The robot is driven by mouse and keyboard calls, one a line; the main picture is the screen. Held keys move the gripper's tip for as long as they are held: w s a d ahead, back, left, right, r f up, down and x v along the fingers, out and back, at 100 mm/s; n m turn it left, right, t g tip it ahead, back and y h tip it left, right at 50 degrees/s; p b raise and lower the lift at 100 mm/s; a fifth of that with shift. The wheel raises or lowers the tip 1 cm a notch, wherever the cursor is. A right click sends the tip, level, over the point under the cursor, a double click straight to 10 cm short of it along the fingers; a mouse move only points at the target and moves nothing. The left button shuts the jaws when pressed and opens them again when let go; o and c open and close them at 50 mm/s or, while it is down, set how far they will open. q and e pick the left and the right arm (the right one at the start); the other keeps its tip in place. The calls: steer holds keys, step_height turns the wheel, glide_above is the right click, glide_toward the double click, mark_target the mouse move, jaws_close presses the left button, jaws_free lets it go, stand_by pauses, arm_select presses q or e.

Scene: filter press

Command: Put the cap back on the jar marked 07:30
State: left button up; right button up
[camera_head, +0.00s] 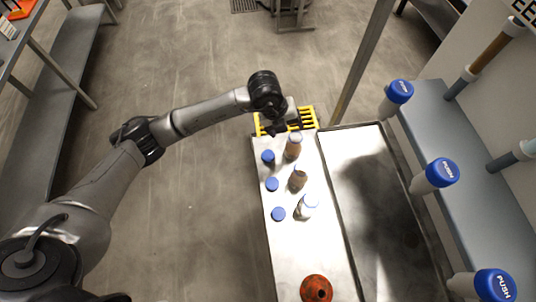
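Three small jars stand in a column on the pale bench top: a far jar (293,147) with brownish contents, a middle jar (298,179) also brownish, and a near jar (307,207) that looks pale. Time marks on them are too small to read. Three blue caps lie to their left: a far cap (268,157), a middle cap (272,184) and a near cap (278,213). My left gripper (275,129) is above the far end of the bench, just beyond the far cap and far jar. Its fingers are dark and small, so their opening is unclear. My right gripper is out of view.
A yellow rack (306,117) sits at the bench's far end, close to my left gripper. A shallow metal tray (385,230) lies to the right. An orange-red round object (316,289) is at the near end. Blue-topped "PUSH" dispensers (442,172) line the right side.

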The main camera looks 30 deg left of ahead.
arm_select(q)
steer(key=shift+s+a+f+n+g+y, duration=0.25)
steer(key=shift+s+a+n+g+y, duration=0.5)
steer(key=shift+a+n, duration=0.45)
steer(key=shift+s+a+f+n+g+y, duration=0.25)
steer(key=shift+s+a+n+g+y, duration=0.3)
steer(key=shift+s+a+n+y, duration=0.65)
steer(key=shift+w+d+h, duration=0.15)
steer(key=shift+d+h, duration=0.05)
steer(key=shift+h, duration=0.15)
glide_above(266, 153)
steer(key=shift+w+f+b, duration=0.1)
steer(key=shift+f+b, duration=0.3)
steer(key=shift+f, duration=3.9)
steer(key=shift+f, duration=0.1)
